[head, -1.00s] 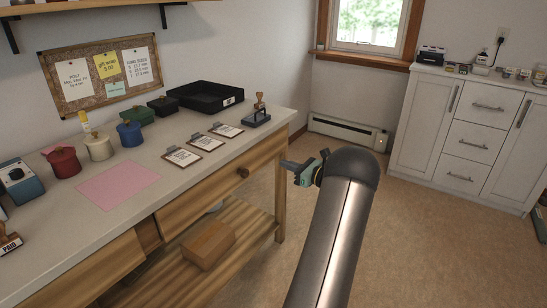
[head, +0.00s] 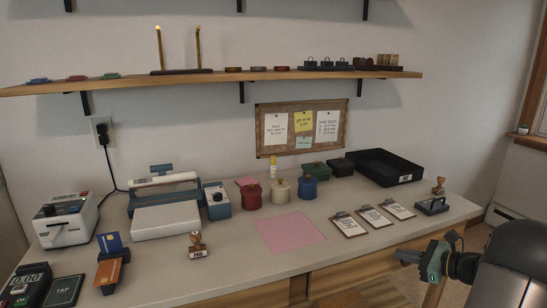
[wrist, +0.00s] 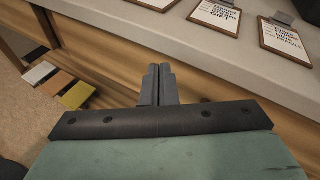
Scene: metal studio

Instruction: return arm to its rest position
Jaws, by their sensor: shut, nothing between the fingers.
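My gripper (wrist: 158,84) is shut and empty in the wrist view, its two dark fingers pressed together. It points at the wooden front of the workbench, just below the pale counter edge. In the head view my gripper (head: 434,262) is at the lower right, in front of the bench's right end. It touches nothing that I can see. My arm reaches in from the lower right corner.
The counter (head: 222,262) holds a pink sheet (head: 290,232), clipboards (head: 374,217), a black tray (head: 384,167), pots and a stamp (head: 197,246). A card reader (head: 28,285) stands at the left. A loaded wooden shelf (head: 222,82) runs above. Floor lies right of the bench.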

